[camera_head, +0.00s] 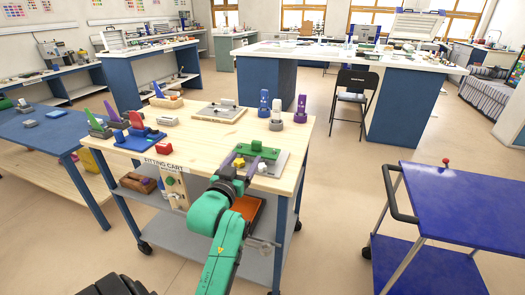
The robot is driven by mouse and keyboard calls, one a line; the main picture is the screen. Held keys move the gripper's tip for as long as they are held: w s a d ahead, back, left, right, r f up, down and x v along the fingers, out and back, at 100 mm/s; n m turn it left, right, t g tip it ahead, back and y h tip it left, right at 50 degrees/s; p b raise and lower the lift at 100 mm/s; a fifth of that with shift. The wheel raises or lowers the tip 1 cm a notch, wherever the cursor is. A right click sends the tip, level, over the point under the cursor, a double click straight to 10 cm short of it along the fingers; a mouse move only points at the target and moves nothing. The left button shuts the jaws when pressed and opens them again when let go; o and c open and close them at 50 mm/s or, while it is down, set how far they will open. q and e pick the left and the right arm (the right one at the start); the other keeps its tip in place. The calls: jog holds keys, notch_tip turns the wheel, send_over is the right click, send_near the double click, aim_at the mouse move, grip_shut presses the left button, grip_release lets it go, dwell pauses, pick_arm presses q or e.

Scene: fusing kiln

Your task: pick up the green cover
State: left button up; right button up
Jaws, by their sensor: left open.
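A green cover (257,149), a flat block with a small knob on top, sits on a grey plate (274,170) at the right front of the wooden-topped fitting cart (200,143). My left gripper (238,178) is at the cart's front edge, just in front of the plate and nearer to me than the cover. It is open and does not hold the cover. Its fingertips are small and hard to make out among the purple and yellow parts there. My right gripper is out of view.
Purple and blue upright pieces (300,109) stand behind the cover. Red, blue and green pieces (137,128) stand at the cart's left. A blue trolley (450,203) is at the right, with clear floor between.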

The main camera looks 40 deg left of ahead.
aim_at(256, 143)
pick_arm(q)
jog(key=x, duration=0.9)
jog(key=shift+w+p, duration=0.3)
jog(key=shift+p, duration=0.1)
jog(key=shift+s+r, duration=0.1)
grip_shut()
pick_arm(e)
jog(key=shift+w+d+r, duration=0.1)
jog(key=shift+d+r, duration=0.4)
pick_arm(q)
jog(key=shift+r, duration=0.1)
notch_tip(256, 143, up, 20)
jog(key=p, duration=0.1)
jog(key=shift+p, duration=0.4)
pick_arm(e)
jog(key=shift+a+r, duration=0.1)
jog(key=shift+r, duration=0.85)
